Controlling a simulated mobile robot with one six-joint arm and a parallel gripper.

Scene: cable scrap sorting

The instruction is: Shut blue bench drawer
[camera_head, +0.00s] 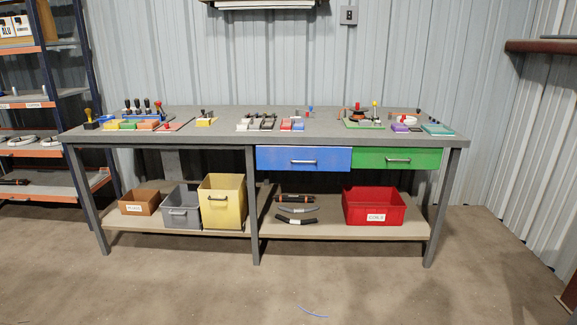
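The blue bench drawer (280,160) hangs under the middle of the grey workbench, with a horizontal bar handle (304,162) on its front. Its front sits close under the bench top and its lower edge is a little lower than that of the green drawer beside it. No open inside of the blue drawer shows, and I cannot tell from this view whether it stands slightly out. My gripper is not in view.
The green drawer (372,158) is to its right. The workbench (220,133) carries several small tools and blocks. On its lower shelf stand a yellow bin (223,210), a grey bin (180,220) and a red crate (373,210). The floor (200,285) in front is mostly clear.

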